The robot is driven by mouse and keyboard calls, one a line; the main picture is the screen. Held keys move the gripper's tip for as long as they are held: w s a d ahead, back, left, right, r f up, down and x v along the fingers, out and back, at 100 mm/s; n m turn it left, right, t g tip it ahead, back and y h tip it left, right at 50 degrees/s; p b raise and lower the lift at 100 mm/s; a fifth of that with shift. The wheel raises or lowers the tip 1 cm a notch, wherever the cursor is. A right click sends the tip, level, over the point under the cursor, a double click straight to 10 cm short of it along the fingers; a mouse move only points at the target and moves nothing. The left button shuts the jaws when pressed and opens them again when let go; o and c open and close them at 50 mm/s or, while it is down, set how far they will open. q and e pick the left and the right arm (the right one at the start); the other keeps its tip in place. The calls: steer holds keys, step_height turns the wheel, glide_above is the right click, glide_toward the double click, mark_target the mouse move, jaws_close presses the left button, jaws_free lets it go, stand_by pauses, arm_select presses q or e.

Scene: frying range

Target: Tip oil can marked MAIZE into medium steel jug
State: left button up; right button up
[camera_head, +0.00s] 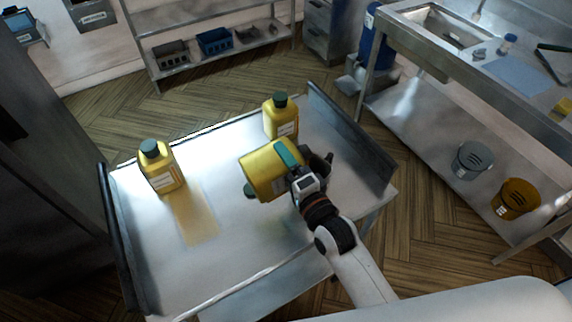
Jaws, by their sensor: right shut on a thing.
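My right gripper (305,176) is shut on a yellow oil can (268,172) with a green part near the fingers. This can is tilted over the steel table and its label cannot be read. A dark green round piece (250,190) shows at its lower left; I cannot tell whether it is the can's cap. Two similar yellow cans with dark green caps stand upright, one at the left (160,168) and one behind the held can (281,118). Their labels are too small to read. I cannot make out a steel jug. My left gripper is out of view.
The steel table (240,262) has raised dark sides at left and right. Its front left is clear. A grey bucket (474,160) and a yellow bucket (516,198) stand on the lower shelf at right. A rack with bins (215,42) stands at the back.

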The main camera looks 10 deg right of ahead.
mark_target(306, 150)
steer(key=m, duration=0.1)
steer(key=m+b, duration=0.1)
steer(key=shift+d+f+m, duration=0.15)
steer(key=shift+m, duration=0.25)
steer(key=shift+w+r+m, duration=0.1)
steer(key=shift+r+m, duration=0.2)
steer(key=shift+w+d+r+m+p, duration=0.1)
steer(key=shift+d+r+m+p, duration=0.15)
steer(key=shift+m+p, duration=0.3)
steer(key=shift+d+r+m+p, duration=0.1)
steer(key=shift+r+m+p, duration=0.15)
steer(key=shift+m+p, duration=0.3)
steer(key=m+p, duration=0.1)
steer(key=d+r+m+p, duration=0.1)
steer(key=m, duration=0.1)
steer(key=shift+w, duration=0.2)
steer(key=m, duration=0.1)
steer(key=d+m+p, duration=0.1)
steer(key=m, duration=0.1)
steer(key=shift+w+d+r, duration=0.2)
steer(key=shift+r, duration=0.2)
steer(key=shift+w+d+r+m+p, duration=0.15)
steer(key=shift+d+m+p, duration=0.15)
steer(key=shift+m, duration=0.45)
steer(key=shift+w+d+m+p, duration=0.1)
steer(key=shift+d+m+p, duration=0.1)
steer(key=shift+d+m, duration=0.4)
steer(key=shift+a, duration=0.2)
stand_by(2.0)
